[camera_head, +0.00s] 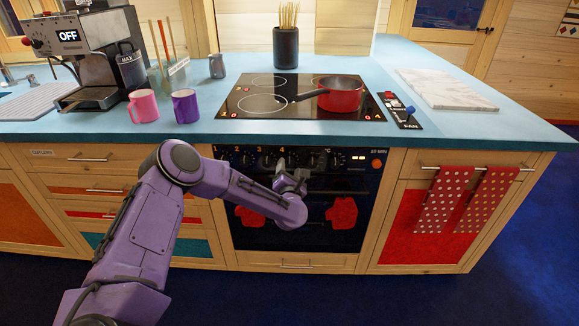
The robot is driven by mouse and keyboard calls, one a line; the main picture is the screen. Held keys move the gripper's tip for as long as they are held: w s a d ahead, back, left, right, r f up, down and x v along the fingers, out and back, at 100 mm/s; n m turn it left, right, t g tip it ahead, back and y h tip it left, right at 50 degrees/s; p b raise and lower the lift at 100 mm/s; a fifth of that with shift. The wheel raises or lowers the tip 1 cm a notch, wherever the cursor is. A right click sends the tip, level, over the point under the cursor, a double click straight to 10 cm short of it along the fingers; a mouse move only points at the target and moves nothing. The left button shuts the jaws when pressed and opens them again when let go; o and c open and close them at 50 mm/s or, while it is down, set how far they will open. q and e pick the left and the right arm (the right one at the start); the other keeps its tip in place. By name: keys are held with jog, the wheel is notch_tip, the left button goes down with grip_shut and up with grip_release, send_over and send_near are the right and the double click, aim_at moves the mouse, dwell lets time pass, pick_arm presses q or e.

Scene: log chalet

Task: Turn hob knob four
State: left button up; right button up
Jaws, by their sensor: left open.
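The oven's control panel (340,160) carries a row of dark knobs with pale numbers along its top. Knob three (263,160) shows to the left of my gripper. Knob four lies right at my left gripper (285,168), which hides most of it. My left gripper is open and up against the panel front, with its purple arm coming from the lower left. I cannot tell whether the fingers touch knob four. My right gripper is not in view.
The black hob (300,92) on the blue worktop holds a red pan (341,94). Pink (143,106) and purple (186,106) mugs stand left, beside a coffee machine (82,50). Red oven mitts (342,213) hang on the oven front. Dotted towels (440,200) hang at right.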

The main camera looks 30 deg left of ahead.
pick_arm(q)
jog(key=shift+x, duration=0.8)
jog(key=shift+c, duration=0.3)
jog(key=c, duration=1)
jog(key=shift+d, duration=0.1)
